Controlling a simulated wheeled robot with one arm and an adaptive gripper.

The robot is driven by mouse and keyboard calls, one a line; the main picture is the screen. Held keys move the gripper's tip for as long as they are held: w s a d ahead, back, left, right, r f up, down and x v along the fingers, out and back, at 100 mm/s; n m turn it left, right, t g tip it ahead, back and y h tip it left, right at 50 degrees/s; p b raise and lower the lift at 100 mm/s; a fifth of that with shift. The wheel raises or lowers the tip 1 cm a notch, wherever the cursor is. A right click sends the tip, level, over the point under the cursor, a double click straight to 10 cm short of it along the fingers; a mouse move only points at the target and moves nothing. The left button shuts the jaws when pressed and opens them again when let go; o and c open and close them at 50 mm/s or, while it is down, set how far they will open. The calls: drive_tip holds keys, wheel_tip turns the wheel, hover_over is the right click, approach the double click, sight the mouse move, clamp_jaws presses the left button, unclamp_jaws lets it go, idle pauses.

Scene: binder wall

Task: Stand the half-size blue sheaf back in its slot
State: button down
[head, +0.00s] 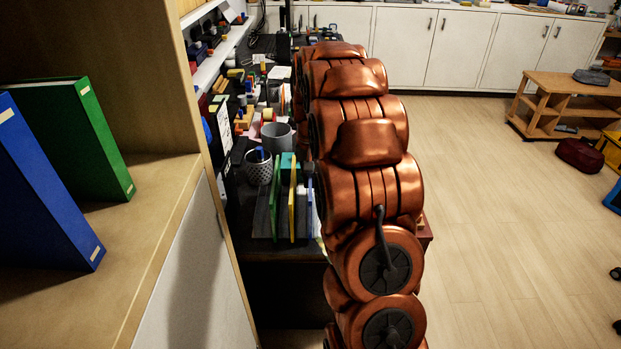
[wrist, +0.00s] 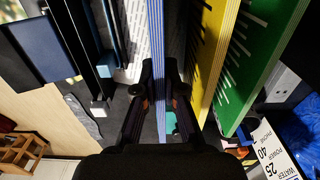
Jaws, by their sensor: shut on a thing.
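The thin blue sheaf (wrist: 158,45) stands on edge between the two dark fingers of my gripper (wrist: 159,95) in the wrist view. The fingers are shut on it from both sides. Its blue edge also shows in the head view (head: 310,208), left of my arm. The yellow sheaf (wrist: 213,50) and the green sheaf (wrist: 252,65) stand apart to its right in the wrist view. In the head view, my copper arm hides most of my gripper. I cannot tell whether the blue sheaf's lower edge touches the desk or a slot floor.
Dark upright dividers (wrist: 84,50) stand left of the blue sheaf in the wrist view. A mesh cup (head: 258,167) and a grey cup (head: 277,137) stand behind the sheaves. A shelf with a blue binder (head: 45,190) and a green binder (head: 95,135) is at the left.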

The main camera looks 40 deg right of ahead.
drive_tip(key=shift+f, duration=0.3)
drive_tip(key=c, duration=1.2)
unclamp_jaws()
wheel_tip(320, 180, up, 11)
drive_tip(key=shift+r, duration=0.5)
drive_tip(key=shift+a, duration=0.1)
